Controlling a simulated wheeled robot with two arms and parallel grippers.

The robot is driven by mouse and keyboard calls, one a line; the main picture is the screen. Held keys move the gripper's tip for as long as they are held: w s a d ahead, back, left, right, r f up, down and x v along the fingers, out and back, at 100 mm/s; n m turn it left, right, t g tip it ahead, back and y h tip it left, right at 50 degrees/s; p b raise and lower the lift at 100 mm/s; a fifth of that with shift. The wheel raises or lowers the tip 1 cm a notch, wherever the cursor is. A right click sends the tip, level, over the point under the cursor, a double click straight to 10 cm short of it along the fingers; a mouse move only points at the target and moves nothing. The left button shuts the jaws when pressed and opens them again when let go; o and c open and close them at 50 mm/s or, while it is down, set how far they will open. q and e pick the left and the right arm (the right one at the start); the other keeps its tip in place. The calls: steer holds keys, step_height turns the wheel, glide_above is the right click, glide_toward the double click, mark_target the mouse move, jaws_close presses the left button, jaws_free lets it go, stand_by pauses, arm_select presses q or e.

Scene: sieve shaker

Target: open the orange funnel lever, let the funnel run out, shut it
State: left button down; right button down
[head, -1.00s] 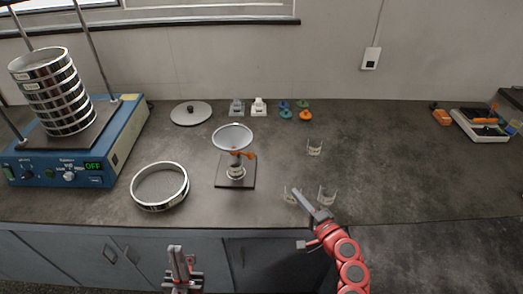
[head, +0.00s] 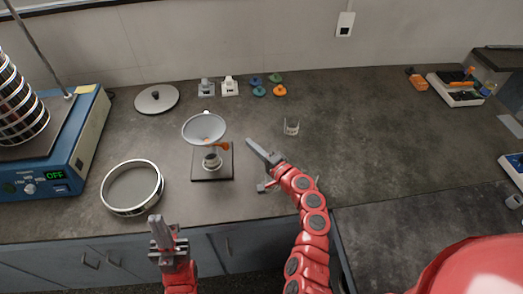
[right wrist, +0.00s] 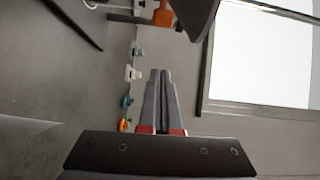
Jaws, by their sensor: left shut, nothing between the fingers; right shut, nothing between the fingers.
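The pale funnel (head: 204,127) stands on a stand with a dark base plate (head: 199,178). Its orange lever (head: 220,146) sticks out to the right just below the cone. A small cup (head: 212,161) stands under the outlet. I cannot tell how full the funnel is. My right gripper (head: 249,143) is shut and empty, right of the lever and apart from it. In the right wrist view an orange part (right wrist: 163,14), apparently the lever, shows beyond the shut fingers (right wrist: 158,75). My left gripper (head: 155,220) is shut and empty near the counter's front edge.
A sieve ring (head: 132,209) lies left of the funnel. The blue shaker (head: 78,158) with stacked sieves is further left. A lid (head: 157,99), two small weights or bottles, and several coloured pieces lie behind.

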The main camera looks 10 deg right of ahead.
steer(key=a+p, duration=0.2)
steer(key=a, duration=0.2)
steer(key=shift+w+a, duration=0.15)
steer(key=shift+a, duration=0.25)
